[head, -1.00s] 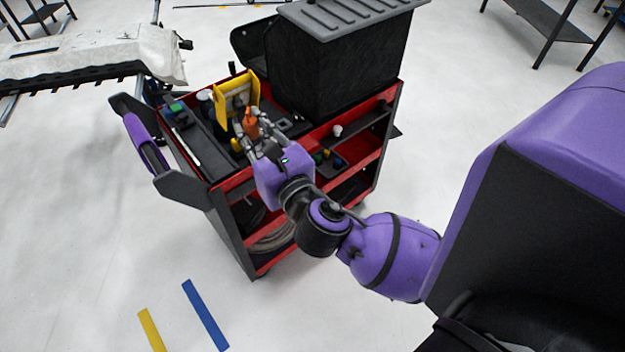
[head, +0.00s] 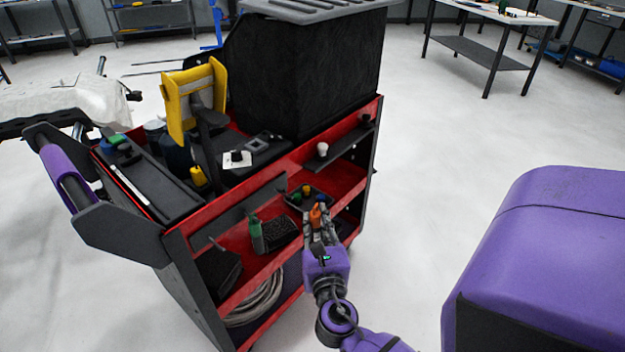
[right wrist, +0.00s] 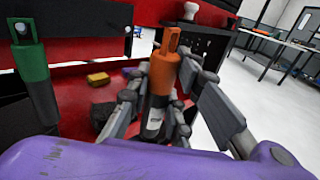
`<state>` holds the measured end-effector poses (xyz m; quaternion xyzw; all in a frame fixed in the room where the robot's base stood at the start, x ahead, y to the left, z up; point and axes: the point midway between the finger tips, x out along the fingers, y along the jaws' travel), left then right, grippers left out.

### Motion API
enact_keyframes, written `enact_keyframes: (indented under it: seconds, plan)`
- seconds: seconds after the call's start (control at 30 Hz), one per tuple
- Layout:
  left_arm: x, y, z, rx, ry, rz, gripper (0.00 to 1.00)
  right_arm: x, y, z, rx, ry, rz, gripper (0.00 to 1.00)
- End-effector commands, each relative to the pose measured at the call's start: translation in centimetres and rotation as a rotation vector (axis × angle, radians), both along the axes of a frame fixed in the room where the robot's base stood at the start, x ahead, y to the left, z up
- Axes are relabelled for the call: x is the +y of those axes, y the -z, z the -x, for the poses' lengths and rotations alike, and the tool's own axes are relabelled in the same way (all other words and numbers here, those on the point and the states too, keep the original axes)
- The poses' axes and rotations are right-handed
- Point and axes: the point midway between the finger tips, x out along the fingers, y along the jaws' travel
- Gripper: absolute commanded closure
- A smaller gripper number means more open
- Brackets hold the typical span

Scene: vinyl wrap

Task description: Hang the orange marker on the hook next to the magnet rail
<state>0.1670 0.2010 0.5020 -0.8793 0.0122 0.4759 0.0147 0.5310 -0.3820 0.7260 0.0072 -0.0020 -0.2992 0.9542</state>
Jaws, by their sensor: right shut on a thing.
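The orange marker (head: 316,216) is held in my right gripper (head: 317,232) in front of the cart's open side. In the right wrist view the marker (right wrist: 161,75) stands nearly upright with its loop at the top, between the fingers of the gripper (right wrist: 158,110). A green marker (head: 257,235) is upright at the cart's side, left of the gripper; it also shows in the right wrist view (right wrist: 33,80). A dark strip with white knobs (head: 345,150) runs along the cart's upper side; I cannot tell whether it is the magnet rail. My left gripper is out of view.
The red and black cart (head: 205,215) has open shelves with a small tray of coloured items (head: 308,195) and a coiled hose (head: 258,300). A yellow holder (head: 180,105) and a large black bin (head: 300,75) stand on top.

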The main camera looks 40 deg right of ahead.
Motion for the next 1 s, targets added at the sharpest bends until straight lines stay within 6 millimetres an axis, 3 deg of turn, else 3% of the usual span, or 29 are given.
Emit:
enact_keyframes:
  seconds: [1.0]
  plan:
    - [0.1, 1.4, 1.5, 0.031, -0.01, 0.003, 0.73, 0.6, 0.5, -5.6, -0.001, 0.0, 0.001, 1.0]
